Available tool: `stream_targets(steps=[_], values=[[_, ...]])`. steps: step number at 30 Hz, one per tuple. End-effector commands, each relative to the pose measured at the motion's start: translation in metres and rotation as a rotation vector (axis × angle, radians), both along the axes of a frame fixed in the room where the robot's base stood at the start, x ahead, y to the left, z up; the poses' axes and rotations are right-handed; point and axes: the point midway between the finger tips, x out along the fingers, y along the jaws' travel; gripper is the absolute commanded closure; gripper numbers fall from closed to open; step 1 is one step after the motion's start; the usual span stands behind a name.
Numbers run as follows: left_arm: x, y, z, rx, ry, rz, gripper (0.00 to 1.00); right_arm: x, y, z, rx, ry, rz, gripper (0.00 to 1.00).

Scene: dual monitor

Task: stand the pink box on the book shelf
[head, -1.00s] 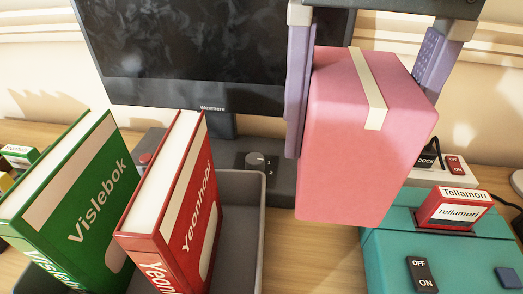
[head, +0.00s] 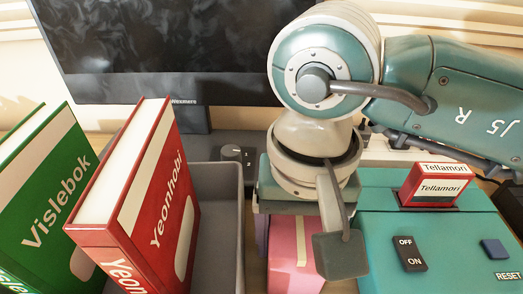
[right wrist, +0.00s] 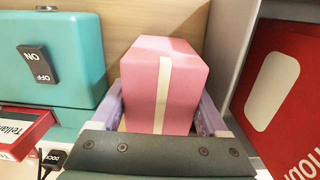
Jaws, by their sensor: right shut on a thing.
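The pink box (head: 292,252) with a cream stripe is low in the head view, largely hidden by my right wrist. In the right wrist view the pink box (right wrist: 185,85) sits between the two purple fingers of my right gripper (right wrist: 160,115), which is shut on it. The grey book shelf (head: 230,205) holds a green book (head: 45,205) and a red book (head: 150,190), both upright and leaning. The pink box is just right of the shelf's right wall, outside it. Whether it touches the desk is hidden. My left gripper is not in view.
A teal case (head: 385,235) with an ON/OFF switch and a small red Tellamori box (head: 440,187) stands close right of the pink box. A monitor (head: 150,50) and its grey base with a dial (head: 232,153) are behind. The shelf shows room right of the red book.

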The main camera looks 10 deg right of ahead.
Motion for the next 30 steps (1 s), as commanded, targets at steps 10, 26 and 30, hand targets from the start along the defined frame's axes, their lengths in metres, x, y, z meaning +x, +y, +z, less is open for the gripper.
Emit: stream_targets(steps=[10,26,30], values=[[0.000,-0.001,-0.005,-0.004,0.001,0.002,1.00,0.001,0.000,-0.004,-0.001,-0.002,0.000,0.91],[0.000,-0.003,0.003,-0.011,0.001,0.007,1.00,0.000,0.000,0.003,0.000,0.001,-0.001,0.00],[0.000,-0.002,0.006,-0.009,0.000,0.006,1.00,0.002,0.000,0.024,0.001,-0.005,0.002,0.00]])
